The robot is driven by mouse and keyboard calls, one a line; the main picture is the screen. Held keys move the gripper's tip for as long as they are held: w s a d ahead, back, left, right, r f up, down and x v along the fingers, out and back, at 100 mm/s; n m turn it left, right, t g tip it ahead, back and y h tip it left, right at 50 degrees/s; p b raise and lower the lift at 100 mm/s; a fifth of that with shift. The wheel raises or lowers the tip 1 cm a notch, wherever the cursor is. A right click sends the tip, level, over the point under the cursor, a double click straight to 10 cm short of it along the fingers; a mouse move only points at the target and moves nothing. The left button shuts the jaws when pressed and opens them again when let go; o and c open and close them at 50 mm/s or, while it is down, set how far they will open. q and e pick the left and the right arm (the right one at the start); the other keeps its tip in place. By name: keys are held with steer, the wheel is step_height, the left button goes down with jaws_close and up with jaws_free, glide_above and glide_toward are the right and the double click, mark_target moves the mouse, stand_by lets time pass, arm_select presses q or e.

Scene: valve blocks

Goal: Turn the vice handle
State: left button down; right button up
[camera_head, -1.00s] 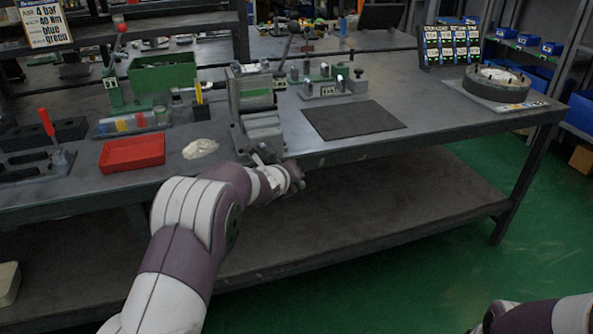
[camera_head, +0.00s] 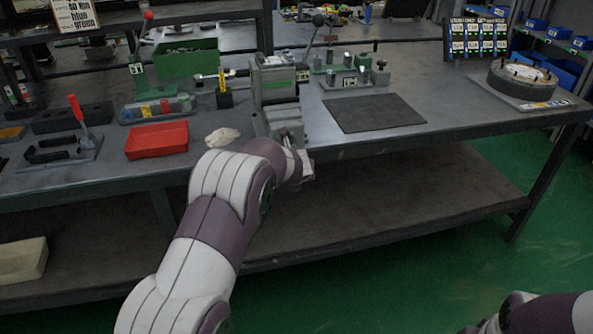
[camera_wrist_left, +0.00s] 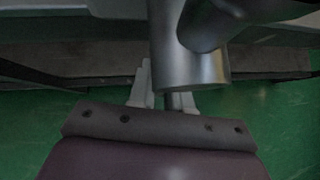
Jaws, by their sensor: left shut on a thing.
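The grey-green vice (camera_head: 275,85) stands at the front edge of the bench in the head view. My left gripper (camera_head: 303,166) is at its front, just beyond the bench edge, shut on the vice handle. In the left wrist view a thick grey cylinder (camera_wrist_left: 190,65) of the vice fills the upper middle, with a dark round handle bar (camera_wrist_left: 245,14) crossing at its upper right. The pale fingers of my left gripper (camera_wrist_left: 163,98) show below, partly hidden behind the cylinder, so the grip itself is not clear.
A red tray (camera_head: 157,140) and a pale cloth (camera_head: 222,137) lie left of the vice. A dark mat (camera_head: 374,113) lies right of it, with a fixture block (camera_head: 350,76) behind. The bench's lower shelf (camera_head: 380,190) is below my left arm and mostly bare.

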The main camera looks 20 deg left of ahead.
arm_select(q)
steer(key=shift+s+a+f, duration=0.1)
stand_by(0.3)
steer(key=c, duration=1.2)
jaws_free()
steer(key=shift+a, duration=0.1)
steer(key=p+v, duration=0.2)
steer(key=v, duration=1)
steer(key=shift+s+d+r+p, duration=0.2)
steer(key=shift+s+r+p, duration=0.05)
steer(key=shift+r+p, duration=0.05)
